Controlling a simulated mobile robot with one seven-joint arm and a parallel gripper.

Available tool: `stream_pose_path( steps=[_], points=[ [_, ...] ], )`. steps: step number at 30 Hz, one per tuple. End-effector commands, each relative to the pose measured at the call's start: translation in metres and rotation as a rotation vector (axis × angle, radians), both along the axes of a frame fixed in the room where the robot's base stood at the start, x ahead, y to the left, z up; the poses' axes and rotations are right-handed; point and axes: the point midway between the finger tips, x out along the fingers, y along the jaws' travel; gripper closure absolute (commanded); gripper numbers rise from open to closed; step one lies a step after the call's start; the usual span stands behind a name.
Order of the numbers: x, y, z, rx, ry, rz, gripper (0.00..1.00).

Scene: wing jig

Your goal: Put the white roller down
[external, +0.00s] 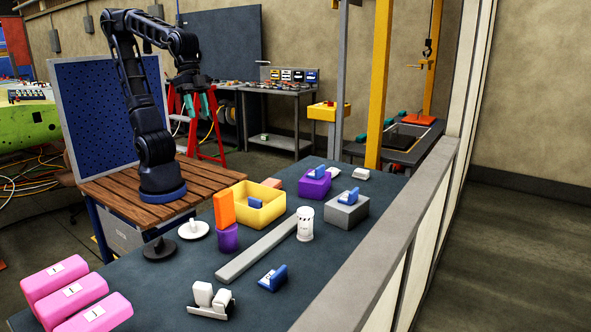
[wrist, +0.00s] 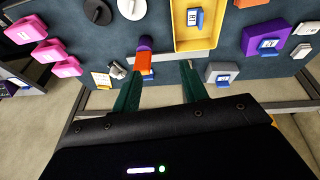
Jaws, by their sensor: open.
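A white upright cylinder with dark marks (external: 305,223) stands beside the long grey bar (external: 258,248). I cannot tell which of these is the white roller.
A yellow bin (external: 268,205), an orange block (external: 224,208) on a purple cup (external: 228,238), grey block (external: 346,210) and purple block (external: 313,185) stand around the bar. Pink blocks (external: 55,275) fill the left end. Bare table lies around the blue piece (external: 273,279).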

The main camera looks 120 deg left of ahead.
Motion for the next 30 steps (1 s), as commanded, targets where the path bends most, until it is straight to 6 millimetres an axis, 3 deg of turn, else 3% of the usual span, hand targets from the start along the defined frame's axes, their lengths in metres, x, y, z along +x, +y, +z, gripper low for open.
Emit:
stream_pose_path(
  steps=[1,6,12,30],
  points=[
    [-0.016,0.006,-0.001,0.011,-0.017,-0.004,0.57],
    [-0.057,0.018,-0.011,0.053,-0.057,-0.031,0.57],
    [-0.086,0.026,-0.022,0.089,-0.084,-0.051,0.57],
    [-0.092,0.027,-0.025,0.099,-0.089,-0.057,0.57]
  ],
)
